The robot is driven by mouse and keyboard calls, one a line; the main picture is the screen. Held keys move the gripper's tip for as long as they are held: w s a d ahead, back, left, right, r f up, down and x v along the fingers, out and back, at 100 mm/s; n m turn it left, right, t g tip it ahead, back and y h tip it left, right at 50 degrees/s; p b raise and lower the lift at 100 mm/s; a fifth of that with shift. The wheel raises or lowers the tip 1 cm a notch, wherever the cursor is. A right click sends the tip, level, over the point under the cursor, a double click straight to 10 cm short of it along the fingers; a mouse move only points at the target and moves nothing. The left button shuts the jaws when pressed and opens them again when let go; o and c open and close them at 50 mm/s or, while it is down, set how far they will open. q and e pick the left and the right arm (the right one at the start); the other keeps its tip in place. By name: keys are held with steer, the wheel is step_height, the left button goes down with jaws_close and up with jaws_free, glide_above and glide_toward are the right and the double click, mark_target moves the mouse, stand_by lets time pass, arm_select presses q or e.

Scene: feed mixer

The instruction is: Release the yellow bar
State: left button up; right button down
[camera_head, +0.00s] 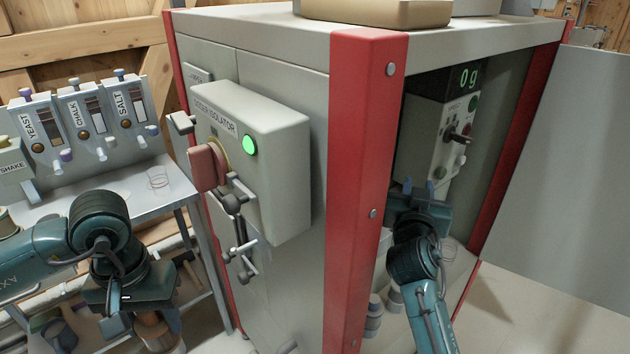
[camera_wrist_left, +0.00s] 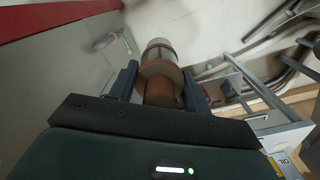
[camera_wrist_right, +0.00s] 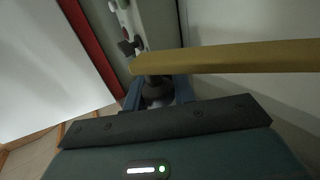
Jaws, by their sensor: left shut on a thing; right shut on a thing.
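The yellow bar (camera_wrist_right: 235,57) shows in the right wrist view as a long flat strip running from the middle to the right edge. My right gripper (camera_wrist_right: 157,98) is shut on a dark round knob (camera_wrist_right: 153,84) just below the bar's left end; I cannot tell whether the knob is part of the bar. In the head view my right gripper (camera_head: 418,200) is inside the cabinet opening, and the bar is not visible there. My left gripper (camera_wrist_left: 163,88) is shut on a brown cylinder (camera_wrist_left: 160,70) with a pale top; it hangs low at the left in the head view (camera_head: 152,318).
The grey cabinet has a red corner post (camera_head: 362,190) between my arms. An isolator box (camera_head: 265,160) with a green light and levers juts from its left face. A display (camera_head: 468,77) reads 0 g. Dispensers (camera_head: 80,120) stand on a bench at left.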

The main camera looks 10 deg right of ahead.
steer(key=shift+s, duration=0.1)
stand_by(0.3)
steer(key=c, duration=1.1)
jaws_free()
steer(key=shift+c, duration=0.2)
steer(key=shift+s, duration=0.1)
